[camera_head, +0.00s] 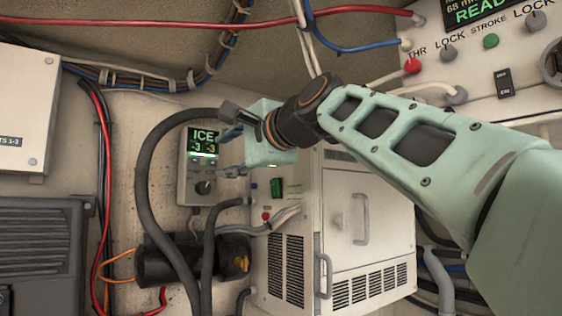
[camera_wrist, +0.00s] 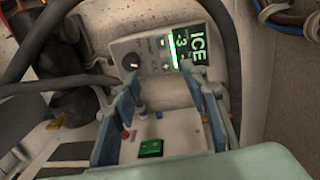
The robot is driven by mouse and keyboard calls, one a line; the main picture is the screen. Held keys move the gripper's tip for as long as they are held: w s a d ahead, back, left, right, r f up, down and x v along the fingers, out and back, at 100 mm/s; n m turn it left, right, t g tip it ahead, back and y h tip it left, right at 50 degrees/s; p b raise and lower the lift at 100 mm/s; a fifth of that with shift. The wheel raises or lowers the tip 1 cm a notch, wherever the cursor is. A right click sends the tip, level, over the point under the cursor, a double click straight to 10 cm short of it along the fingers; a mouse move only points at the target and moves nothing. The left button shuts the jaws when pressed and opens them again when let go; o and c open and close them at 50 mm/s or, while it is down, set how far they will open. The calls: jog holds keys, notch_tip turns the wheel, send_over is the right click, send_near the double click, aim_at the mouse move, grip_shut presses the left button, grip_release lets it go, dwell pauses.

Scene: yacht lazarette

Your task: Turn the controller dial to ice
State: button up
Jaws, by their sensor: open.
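The controller (camera_head: 190,168) is a small grey box on the wall with a green-lit display reading "ICE" and "-3 -3". Its dark round dial (camera_head: 204,187) sits below the display. In the wrist view the controller (camera_wrist: 152,44) appears sideways, with the dial (camera_wrist: 132,61) at left and the "ICE" display (camera_wrist: 190,45) at right. My gripper (camera_head: 224,152) is just to the right of the controller. In the wrist view its two blue fingers (camera_wrist: 158,85) are spread apart with nothing between them. The fingers look clear of the dial.
A white cabinet unit (camera_head: 370,190) with a door handle and vents stands right of the controller. A black pump-like cylinder (camera_head: 165,262) and thick dark hoses (camera_head: 143,180) lie close below and left. An upper-right panel (camera_head: 500,75) carries several knobs.

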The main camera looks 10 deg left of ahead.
jog(key=shift+b+v, duration=0.45)
jog(key=shift+v, duration=0.75)
jog(key=shift+f, duration=0.15)
